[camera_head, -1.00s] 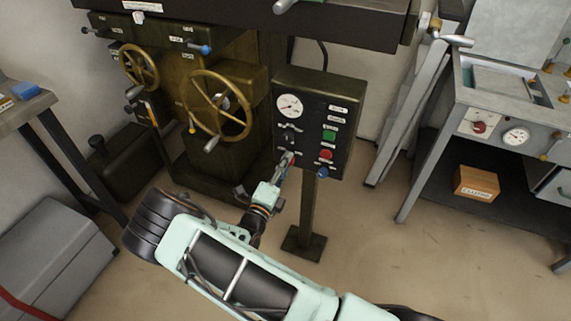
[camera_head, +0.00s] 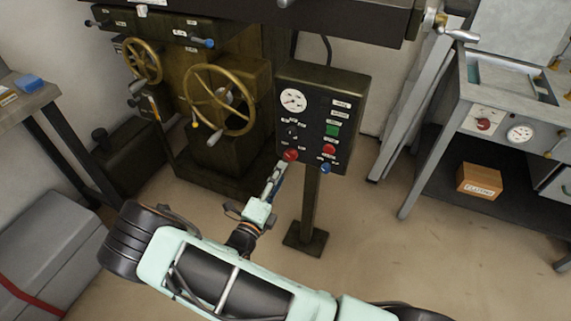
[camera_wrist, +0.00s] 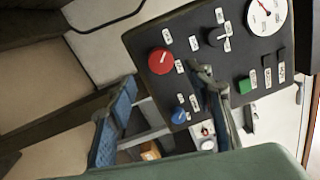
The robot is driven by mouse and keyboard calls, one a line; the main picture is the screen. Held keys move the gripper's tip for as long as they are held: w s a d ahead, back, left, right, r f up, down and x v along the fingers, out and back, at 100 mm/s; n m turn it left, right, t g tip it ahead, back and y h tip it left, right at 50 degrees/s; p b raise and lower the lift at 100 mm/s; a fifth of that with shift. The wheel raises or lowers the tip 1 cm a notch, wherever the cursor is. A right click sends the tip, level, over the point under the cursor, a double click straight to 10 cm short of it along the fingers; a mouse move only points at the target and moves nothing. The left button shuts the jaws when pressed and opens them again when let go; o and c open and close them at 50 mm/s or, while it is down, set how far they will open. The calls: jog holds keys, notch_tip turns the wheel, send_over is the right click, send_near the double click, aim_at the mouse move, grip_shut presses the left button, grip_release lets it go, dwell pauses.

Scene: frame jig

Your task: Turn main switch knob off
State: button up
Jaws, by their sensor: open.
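The dark control panel (camera_head: 310,105) stands on a post. It carries a big red knob (camera_head: 290,154) at its lower left and a black selector knob (camera_head: 291,132) above it. The labels are too small to read, so I cannot tell which knob is the main switch. My gripper (camera_head: 279,168) is just below and left of the red knob. In the wrist view my gripper (camera_wrist: 165,88) is open and empty, its fingers apart. There the red knob (camera_wrist: 161,61) and black knob (camera_wrist: 220,37) show clear of the fingers. One finger covers part of the panel.
A brass handwheel (camera_head: 219,102) stands close on the left. A grey bench (camera_head: 440,140) with a box (camera_head: 480,180) is at right.

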jog(key=shift+v, duration=2.4)
